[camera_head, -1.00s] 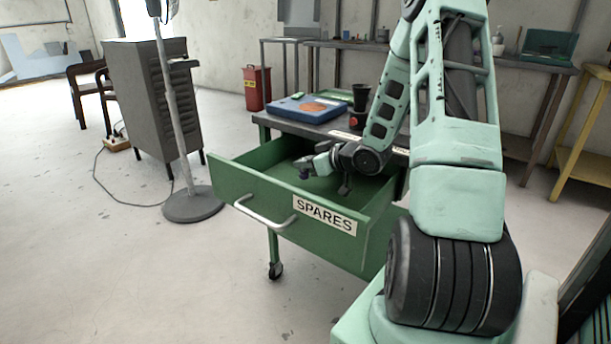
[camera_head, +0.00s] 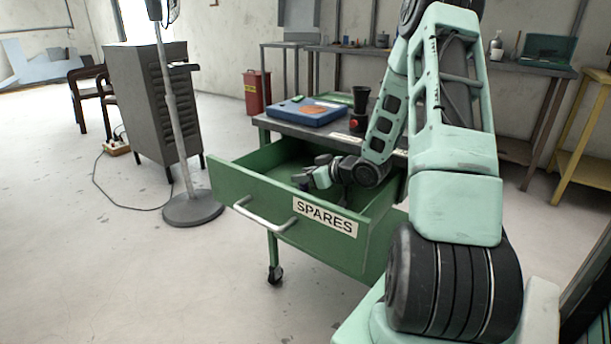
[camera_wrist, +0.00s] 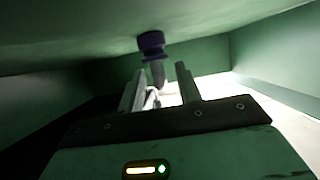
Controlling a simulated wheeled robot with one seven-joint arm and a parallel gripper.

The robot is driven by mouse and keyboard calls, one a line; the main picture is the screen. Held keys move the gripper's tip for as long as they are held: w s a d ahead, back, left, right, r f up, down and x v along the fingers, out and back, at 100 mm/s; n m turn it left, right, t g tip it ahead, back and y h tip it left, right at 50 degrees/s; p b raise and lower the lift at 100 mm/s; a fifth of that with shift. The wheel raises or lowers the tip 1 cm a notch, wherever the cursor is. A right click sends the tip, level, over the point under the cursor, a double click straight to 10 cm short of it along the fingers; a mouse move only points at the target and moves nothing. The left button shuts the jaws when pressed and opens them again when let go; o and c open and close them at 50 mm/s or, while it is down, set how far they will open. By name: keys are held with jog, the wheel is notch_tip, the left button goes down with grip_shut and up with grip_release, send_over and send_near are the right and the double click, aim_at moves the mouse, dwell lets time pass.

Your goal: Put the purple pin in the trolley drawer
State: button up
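The green trolley drawer (camera_head: 247,197), labelled SPARES, is pulled open. My gripper (camera_head: 309,170) is inside it, reaching in over the right side, low between the walls. In the wrist view my gripper's two fingers (camera_wrist: 162,88) are apart with a gap between them.
The trolley top (camera_head: 290,128) carries a blue case (camera_head: 306,112), a black cup (camera_head: 361,98) and a red button (camera_head: 354,124). A stand with a round base (camera_head: 192,208) and a grey cabinet (camera_head: 140,100) are at left. Floor in front of the drawer is clear.

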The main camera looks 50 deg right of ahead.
jog(key=p+v, duration=0.1)
jog(key=v, duration=0.6)
jog(key=shift+s+r+p, duration=0.2)
jog(key=shift+s+p, duration=0.05)
jog(key=shift+p, duration=0.15)
jog(key=shift+r, duration=0.1)
